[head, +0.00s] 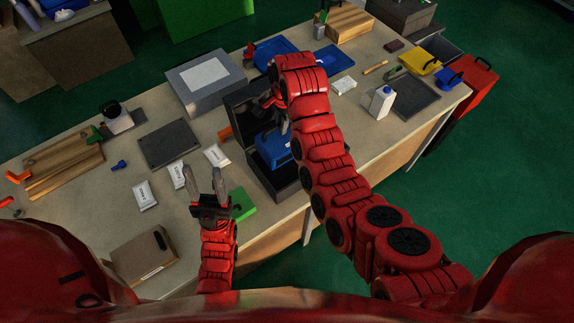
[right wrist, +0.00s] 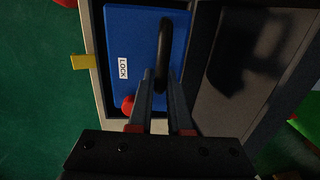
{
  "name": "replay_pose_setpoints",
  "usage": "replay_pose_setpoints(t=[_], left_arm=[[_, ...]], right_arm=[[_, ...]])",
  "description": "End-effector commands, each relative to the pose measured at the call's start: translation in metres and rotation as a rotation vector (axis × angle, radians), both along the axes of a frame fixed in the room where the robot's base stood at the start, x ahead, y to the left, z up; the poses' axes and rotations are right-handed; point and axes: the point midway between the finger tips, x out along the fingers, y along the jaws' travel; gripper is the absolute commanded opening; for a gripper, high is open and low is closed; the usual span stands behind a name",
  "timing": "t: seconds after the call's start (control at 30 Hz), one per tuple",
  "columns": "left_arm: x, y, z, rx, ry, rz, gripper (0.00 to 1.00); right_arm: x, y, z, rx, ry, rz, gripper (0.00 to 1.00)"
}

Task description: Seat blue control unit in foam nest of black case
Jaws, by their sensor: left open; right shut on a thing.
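The blue control unit (head: 268,146) is at the opening of the black case (head: 282,186). In the right wrist view the unit (right wrist: 130,45) shows its black handle (right wrist: 164,45), a LOCK label and a red knob. My right gripper (right wrist: 162,76) is shut on the handle; it (head: 283,126) is largely hidden by its arm in the head view. The unit lies within the case outline; I cannot tell how deep it sits, and the foam nest is hidden. The case lid (head: 248,104) stands open at the back. My left gripper (head: 207,180) is open and empty, left of the case.
White packets (head: 216,156) and a dark flat plate (head: 169,144) lie left of the case. A green item (head: 243,204) lies between my left gripper and the case. A grey box (head: 205,82) stands behind. A white carton (head: 382,102) stands to the right.

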Motion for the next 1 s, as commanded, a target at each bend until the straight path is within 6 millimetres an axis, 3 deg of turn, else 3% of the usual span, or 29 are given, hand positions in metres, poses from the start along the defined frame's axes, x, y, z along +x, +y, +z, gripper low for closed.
replay_pose_setpoints(t=[0.3,0.53,0.6,0.67,1.0], left_arm=[[0.000,0.000,-0.002,0.000,0.000,0.000,0.50],[0.000,0.000,-0.029,0.000,0.000,0.000,0.50],[0.000,0.000,-0.010,0.000,0.000,0.000,0.50],[0.000,0.000,-0.004,0.000,-0.001,0.000,0.50],[0.000,0.000,0.004,0.000,0.000,0.000,0.50]], right_arm=[[0.001,-0.004,0.003,-0.072,0.064,-0.008,0.00],[0.000,-0.004,-0.029,-0.077,0.069,-0.008,0.00],[-0.001,-0.006,-0.030,-0.079,0.075,-0.010,0.00],[-0.001,-0.006,-0.042,-0.079,0.075,-0.009,0.00],[0.000,-0.005,-0.067,-0.077,0.071,-0.009,0.00]])
